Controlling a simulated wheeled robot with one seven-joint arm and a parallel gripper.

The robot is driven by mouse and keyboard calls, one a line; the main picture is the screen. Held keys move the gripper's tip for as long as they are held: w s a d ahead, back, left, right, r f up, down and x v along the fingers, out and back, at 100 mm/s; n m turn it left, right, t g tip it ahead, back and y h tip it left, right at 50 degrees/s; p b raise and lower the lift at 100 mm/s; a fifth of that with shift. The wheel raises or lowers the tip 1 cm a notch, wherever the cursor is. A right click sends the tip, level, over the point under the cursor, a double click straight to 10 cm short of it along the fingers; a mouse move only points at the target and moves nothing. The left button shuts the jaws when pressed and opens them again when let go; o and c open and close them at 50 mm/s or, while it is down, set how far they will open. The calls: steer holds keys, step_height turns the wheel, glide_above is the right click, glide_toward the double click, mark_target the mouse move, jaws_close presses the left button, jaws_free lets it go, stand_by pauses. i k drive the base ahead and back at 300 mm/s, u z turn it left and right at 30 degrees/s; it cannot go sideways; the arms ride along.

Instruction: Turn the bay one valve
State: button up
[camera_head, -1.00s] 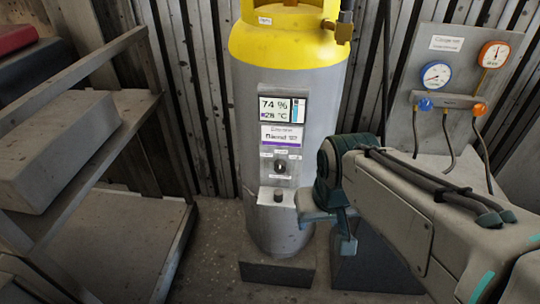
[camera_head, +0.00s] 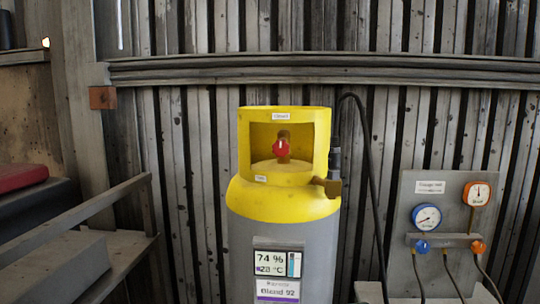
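A grey gas cylinder (camera_head: 290,233) with a yellow top (camera_head: 285,200) stands upright in the middle of the head view. Inside the opening of its yellow collar is a valve with a small red knob (camera_head: 281,148) on a brass stem. A small label is on the collar above the opening, and another is below it; both are too small to read surely. A brass side outlet (camera_head: 328,185) with a dark fitting and hose is at the collar's right. A display (camera_head: 278,264) on the cylinder reads 74 %. My gripper and arm are not in view.
A gauge panel (camera_head: 450,190) with a blue gauge, an orange gauge and matching knobs stands at the right. Grey shelving (camera_head: 115,240) with a red item (camera_head: 20,177) is at the left. A corrugated wall with a horizontal rail (camera_head: 400,72) is behind the cylinder.

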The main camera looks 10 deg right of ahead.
mark_target(281, 147)
steer(key=k, duration=0.5)
steer(key=z, duration=1.2)
steer(key=i, duration=1.15)
steer(key=u, duration=1.9)
